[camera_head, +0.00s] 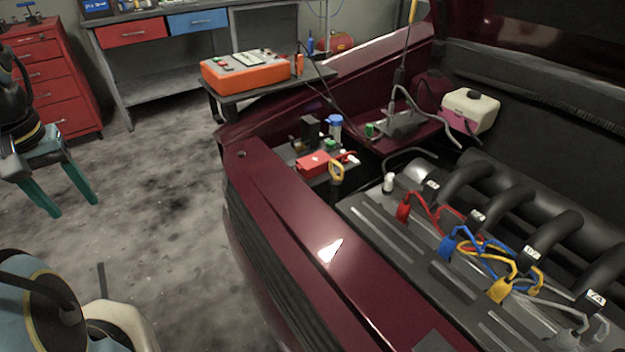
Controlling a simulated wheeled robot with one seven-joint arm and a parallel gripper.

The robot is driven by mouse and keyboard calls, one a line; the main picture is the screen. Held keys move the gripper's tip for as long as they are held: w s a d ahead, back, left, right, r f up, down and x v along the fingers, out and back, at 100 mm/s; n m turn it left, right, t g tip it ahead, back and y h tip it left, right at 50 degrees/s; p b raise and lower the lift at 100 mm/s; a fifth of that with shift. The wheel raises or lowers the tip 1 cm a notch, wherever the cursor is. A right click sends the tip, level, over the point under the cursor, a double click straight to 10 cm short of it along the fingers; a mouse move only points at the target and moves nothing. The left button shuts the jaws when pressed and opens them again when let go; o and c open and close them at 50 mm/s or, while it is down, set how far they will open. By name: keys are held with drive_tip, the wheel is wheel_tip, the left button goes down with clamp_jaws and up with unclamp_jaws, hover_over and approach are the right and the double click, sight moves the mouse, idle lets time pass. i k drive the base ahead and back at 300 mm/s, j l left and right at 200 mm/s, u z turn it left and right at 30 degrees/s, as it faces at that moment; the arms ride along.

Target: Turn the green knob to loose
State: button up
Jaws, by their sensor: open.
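Several small green parts show, and I cannot tell which is the green knob. One green part (331,143) sits at the back of the battery area in the engine bay, by a blue-capped bottle (335,124). Another green part (370,130) stands just right of it. A small green spot is also on top of the orange box. No loose or tight marking is readable. My gripper (76,208) is at the left over the floor, its two teal fingers apart and empty, well away from the car and all the green parts.
The dark red car's front edge (290,235) lies between my gripper and the engine (430,250), with its coloured cables. The orange box (245,73) stands on a dark stand (262,92). A red drawer cabinet (50,80) and workbench stand behind. Open floor (165,185) lies between.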

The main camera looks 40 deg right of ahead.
sight(330, 143)
drive_tip(key=i+z, duration=0.1)
drive_tip(key=i, duration=0.9)
